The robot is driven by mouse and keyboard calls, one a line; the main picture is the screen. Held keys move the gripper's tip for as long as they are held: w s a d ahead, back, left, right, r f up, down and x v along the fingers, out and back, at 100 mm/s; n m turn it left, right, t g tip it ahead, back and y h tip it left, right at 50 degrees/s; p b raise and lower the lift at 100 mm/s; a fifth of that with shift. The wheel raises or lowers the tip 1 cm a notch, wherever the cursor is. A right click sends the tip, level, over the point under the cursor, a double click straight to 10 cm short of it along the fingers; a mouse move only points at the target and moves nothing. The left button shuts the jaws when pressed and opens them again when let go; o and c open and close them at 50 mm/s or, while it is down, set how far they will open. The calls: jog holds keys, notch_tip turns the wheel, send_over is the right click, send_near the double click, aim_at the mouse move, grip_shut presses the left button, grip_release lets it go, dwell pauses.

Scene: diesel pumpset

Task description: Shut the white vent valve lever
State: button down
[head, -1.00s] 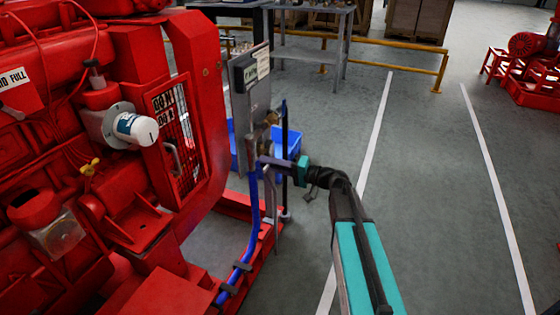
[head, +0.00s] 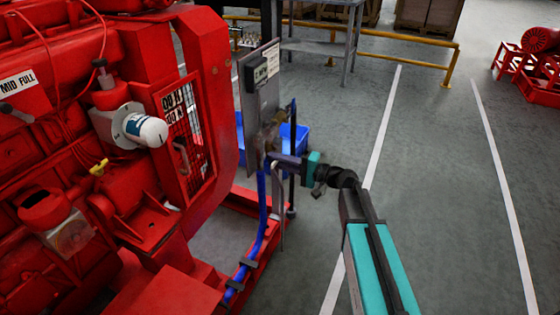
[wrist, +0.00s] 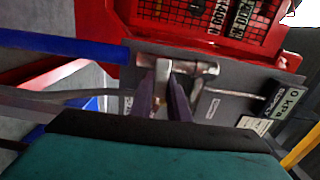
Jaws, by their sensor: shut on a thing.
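The white vent valve lever (wrist: 162,70) shows as a pale, narrow piece between my fingertips in the wrist view. My gripper (wrist: 165,88) is shut on it, with one dark purple finger on each side. The lever sits against a metal valve body (wrist: 200,68) on a grey panel (wrist: 228,78). In the head view my gripper (head: 273,157) is at the valve, low on the upright grey panel (head: 262,92). The lever itself is too small and covered there to make out, so its angle is unclear.
A blue hose (head: 261,205) runs down from the valve along the red base frame. The red engine (head: 90,150) fills the left. A blue bin (head: 292,145) stands behind the panel. A yellow rail (head: 400,39) crosses the back.

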jog(key=shift+s+f, duration=0.2)
jog(key=c, duration=1.7)
grip_release()
jog(key=shift+r, duration=0.15)
jog(key=p+v, duration=0.1)
jog(key=v, duration=1.3)
jog(key=shift+a+r+p, duration=0.1)
jog(key=shift+p, duration=0.2)
